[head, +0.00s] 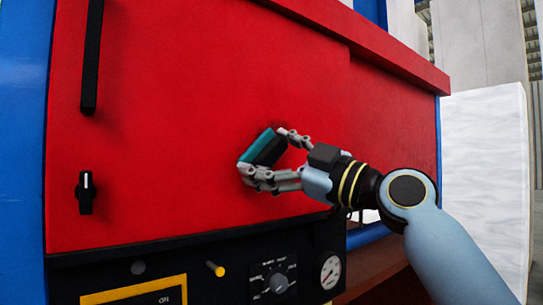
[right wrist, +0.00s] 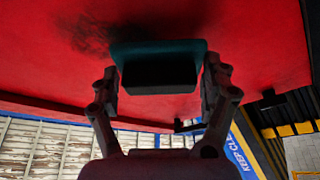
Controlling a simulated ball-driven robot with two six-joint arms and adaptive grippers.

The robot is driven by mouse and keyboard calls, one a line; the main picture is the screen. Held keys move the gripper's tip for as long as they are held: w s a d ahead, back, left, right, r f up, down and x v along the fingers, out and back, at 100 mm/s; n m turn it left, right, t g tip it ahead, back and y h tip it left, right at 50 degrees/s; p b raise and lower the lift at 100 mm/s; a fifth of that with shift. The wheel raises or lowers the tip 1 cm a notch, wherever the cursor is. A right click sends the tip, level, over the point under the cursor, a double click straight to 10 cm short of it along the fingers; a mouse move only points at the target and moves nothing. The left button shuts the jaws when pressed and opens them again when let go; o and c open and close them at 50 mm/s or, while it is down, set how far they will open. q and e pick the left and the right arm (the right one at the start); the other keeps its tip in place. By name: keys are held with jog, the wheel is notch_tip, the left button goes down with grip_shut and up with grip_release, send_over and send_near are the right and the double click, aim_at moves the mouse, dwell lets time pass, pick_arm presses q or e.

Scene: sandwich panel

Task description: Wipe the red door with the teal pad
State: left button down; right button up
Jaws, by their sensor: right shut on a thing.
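The red door (head: 180,100) fills most of the head view and stands upright. My right gripper (head: 262,158) is shut on the teal pad (head: 248,147), which has a black back, in front of the lower middle of the door. In the right wrist view the pad (right wrist: 158,48) sits between the two fingers, its teal side against or very close to the red surface (right wrist: 250,25). A dark smudge (right wrist: 92,32) shows on the door beside the pad, to its left in that view. My left gripper is not in view.
A black handle (head: 92,55) and a black knob (head: 86,192) stick out at the door's left. Below is a black control panel (head: 225,265) with a dial, a gauge (head: 330,272) and a yellow-tipped lever (head: 215,269). A red ledge (head: 385,45) juts out along the top.

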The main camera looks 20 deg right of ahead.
jog(key=shift+w+a, duration=0.1)
jog(key=shift+w, duration=0.3)
jog(key=shift+w+a+b, duration=0.2)
jog(key=shift+w+b, duration=0.25)
jog(key=shift+b, duration=0.1)
